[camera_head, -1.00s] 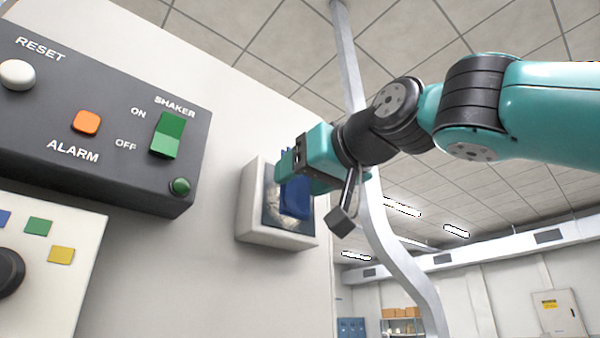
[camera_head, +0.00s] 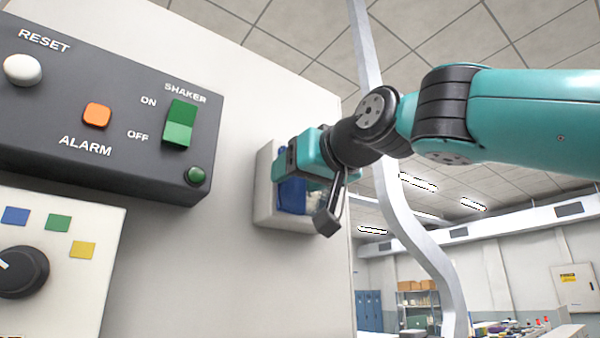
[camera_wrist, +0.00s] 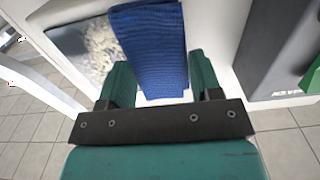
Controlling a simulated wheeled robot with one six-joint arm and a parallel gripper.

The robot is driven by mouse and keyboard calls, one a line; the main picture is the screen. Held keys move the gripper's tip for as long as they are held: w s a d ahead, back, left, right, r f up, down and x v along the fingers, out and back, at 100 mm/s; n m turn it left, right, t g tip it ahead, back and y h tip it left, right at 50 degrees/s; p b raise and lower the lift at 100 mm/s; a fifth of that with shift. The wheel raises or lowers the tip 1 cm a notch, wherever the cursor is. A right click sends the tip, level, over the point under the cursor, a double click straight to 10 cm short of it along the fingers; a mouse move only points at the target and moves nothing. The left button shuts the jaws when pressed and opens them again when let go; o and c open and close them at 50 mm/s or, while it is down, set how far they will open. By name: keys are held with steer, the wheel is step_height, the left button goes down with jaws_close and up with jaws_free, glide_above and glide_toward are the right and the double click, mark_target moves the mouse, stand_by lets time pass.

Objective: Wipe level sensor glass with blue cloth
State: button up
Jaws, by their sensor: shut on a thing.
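My gripper (camera_head: 290,172) is shut on the blue cloth (camera_head: 291,195), which hangs from the fingers against the front of the white sensor box (camera_head: 264,200). In the wrist view, the cloth (camera_wrist: 150,50) lies between the two green fingers (camera_wrist: 160,85). The sensor glass (camera_wrist: 72,50) shows beside it, with a pale, grainy, mottled patch (camera_wrist: 103,42) partly behind the cloth's edge. In the head view the cloth is over the left part of the glass, and my gripper hides much of the rest. I cannot tell whether the cloth presses on the glass.
A dark control panel (camera_head: 60,125) with a reset button, an orange alarm button and a green shaker switch (camera_head: 180,123) stands left of the sensor box. A white panel with a black knob (camera_head: 22,272) is below it. A pale bent post (camera_head: 405,225) stands at right.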

steer(key=shift+x, duration=1)
stand_by(0.3)
steer(key=shift+w+d, duration=0.1)
steer(key=shift+w+d+r, duration=0.95)
steer(key=shift+w+d, duration=2.05)
steer(key=shift+d, duration=1.45)
steer(key=shift+s+a+b, duration=0.25)
steer(key=shift+s+a, duration=0.75)
steer(key=shift+a, duration=0.55)
steer(key=shift+s+a+b, duration=0.25)
steer(key=shift+s+a, duration=0.75)
steer(key=shift+a, duration=0.5)
steer(key=shift+s+a+b, duration=0.25)
steer(key=shift+s+a, duration=0.8)
steer(key=shift+a, duration=0.5)
steer(key=shift+r+p, duration=0.8)
steer(key=shift+r, duration=0.05)
steer(key=w+d, duration=0.6)
steer(key=d, duration=0.3)
steer(key=shift+w, duration=0.15)
